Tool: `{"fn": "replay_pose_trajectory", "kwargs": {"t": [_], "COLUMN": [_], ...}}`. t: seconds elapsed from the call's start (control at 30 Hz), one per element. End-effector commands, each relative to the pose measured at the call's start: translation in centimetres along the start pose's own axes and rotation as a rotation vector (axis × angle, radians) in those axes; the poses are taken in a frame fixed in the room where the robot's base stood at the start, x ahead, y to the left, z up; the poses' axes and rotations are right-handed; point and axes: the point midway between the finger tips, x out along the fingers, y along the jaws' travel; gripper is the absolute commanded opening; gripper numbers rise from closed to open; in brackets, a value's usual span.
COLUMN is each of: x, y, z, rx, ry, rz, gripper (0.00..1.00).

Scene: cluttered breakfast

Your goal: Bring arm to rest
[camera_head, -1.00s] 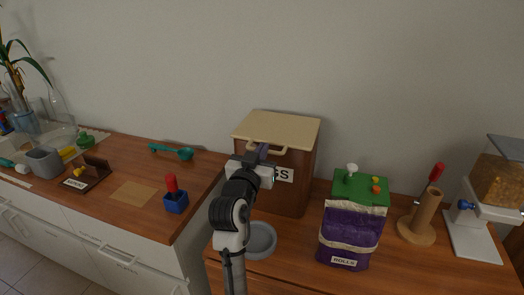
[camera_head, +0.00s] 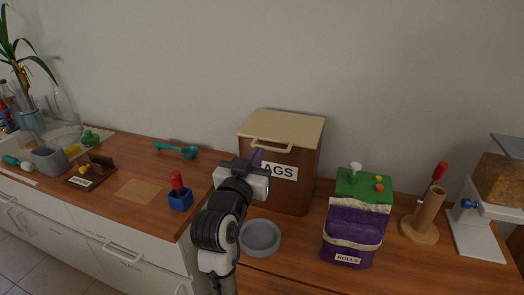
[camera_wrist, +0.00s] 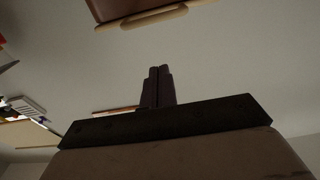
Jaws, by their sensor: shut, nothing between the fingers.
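My gripper (camera_head: 256,158) is in front of the brown bin with a cream lid, and its label ends in "AGS". The bin (camera_head: 301,193) stands on the right counter. In the wrist view my gripper (camera_wrist: 158,72) has its two fingers together, with nothing between them. The bin's lid handle (camera_wrist: 142,18) shows at the top of the wrist view. My arm rises from the bottom of the head view and hides part of the counter edge.
A grey bowl (camera_head: 260,236) sits right of my arm. A purple rolls bag (camera_head: 352,232), a green board (camera_head: 363,186), a wooden holder (camera_head: 424,213) and a dispenser (camera_head: 483,213) stand to the right.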

Motion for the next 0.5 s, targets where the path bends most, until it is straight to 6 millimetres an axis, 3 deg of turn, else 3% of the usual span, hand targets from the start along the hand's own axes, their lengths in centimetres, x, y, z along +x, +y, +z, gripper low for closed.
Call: {"fn": "replay_pose_trajectory", "kwargs": {"t": [0.17, 0.5], "x": [-1.09, -1.12], "y": [0.01, 0.00], "z": [0.09, 0.03], "rx": [0.000, 0.000], "ry": [0.000, -0.001], "rz": [-0.001, 0.000], "gripper": [0.00, 0.00]}}
